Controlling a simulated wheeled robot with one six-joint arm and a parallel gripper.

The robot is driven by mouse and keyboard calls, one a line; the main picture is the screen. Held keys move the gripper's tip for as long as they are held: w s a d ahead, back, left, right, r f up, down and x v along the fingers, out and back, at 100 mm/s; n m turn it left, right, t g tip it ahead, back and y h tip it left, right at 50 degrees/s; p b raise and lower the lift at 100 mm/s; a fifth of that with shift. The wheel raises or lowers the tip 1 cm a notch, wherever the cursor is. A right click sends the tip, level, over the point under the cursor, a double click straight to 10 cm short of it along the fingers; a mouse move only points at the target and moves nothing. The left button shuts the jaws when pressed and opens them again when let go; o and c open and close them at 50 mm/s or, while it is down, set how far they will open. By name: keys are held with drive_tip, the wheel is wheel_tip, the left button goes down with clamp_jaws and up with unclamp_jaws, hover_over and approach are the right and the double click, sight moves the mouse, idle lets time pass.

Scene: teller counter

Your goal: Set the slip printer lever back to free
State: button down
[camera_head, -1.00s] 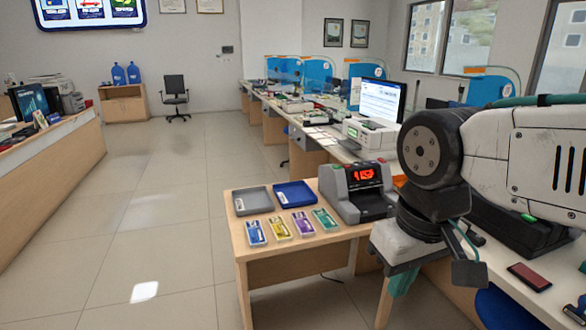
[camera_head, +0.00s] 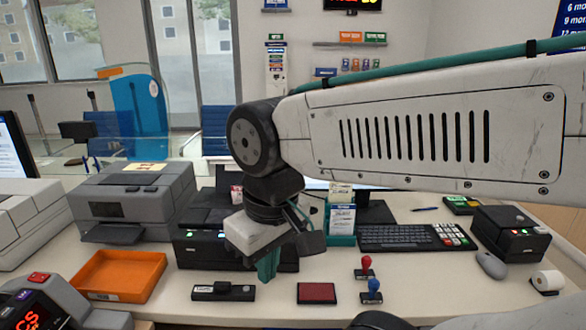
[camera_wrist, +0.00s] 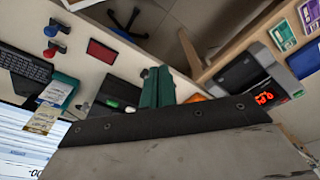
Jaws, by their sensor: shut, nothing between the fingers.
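A black printer-like machine (camera_head: 190,250) with small lit indicators stands on the counter, partly hidden behind my gripper. I cannot tell for certain that it is the slip printer. A low black strip with a raised knob (camera_head: 223,291) lies in front of it; whether this is the lever cannot be told. My gripper (camera_head: 268,265) points down with its teal fingers shut and empty, overlapping the machine's right front in the head view. The fingers (camera_wrist: 156,82) also show in the wrist view, beside a black machine (camera_wrist: 122,88) with a green light. No lever setting is readable.
An orange tray (camera_head: 118,276) lies left of the strip, and a red pad (camera_head: 317,293) lies right of it. Two stamps (camera_head: 370,280), a keyboard (camera_head: 405,238) and a small black printer (camera_head: 510,235) stand further right. A grey printer (camera_head: 135,197) stands back left.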

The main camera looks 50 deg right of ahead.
drive_tip(key=w+d+r+m, duration=0.3)
drive_tip(key=w+d, duration=0.5)
drive_tip(key=w, duration=0.4)
drive_tip(key=w+d+r+m, duration=0.2)
drive_tip(key=w+d+r, duration=0.1)
drive_tip(key=w+d, duration=0.65)
drive_tip(key=w+d+f+m, duration=0.1)
drive_tip(key=w+d, duration=0.3)
drive_tip(key=d, duration=0.4)
drive_tip(key=w+d+f+m+h, duration=0.1)
drive_tip(key=w+d+f, duration=0.3)
drive_tip(key=d, duration=0.4)
drive_tip(key=w+d+f+m+h, duration=0.1)
drive_tip(key=w+d, duration=0.3)
drive_tip(key=d, duration=0.5)
drive_tip(key=shift+w+f+m+t, duration=0.3)
drive_tip(key=shift+f+m, duration=0.4)
drive_tip(key=shift+m, duration=0.2)
drive_tip(key=shift+f, duration=0.1)
drive_tip(key=x, duration=0.9)
drive_tip(key=shift+f, duration=0.4)
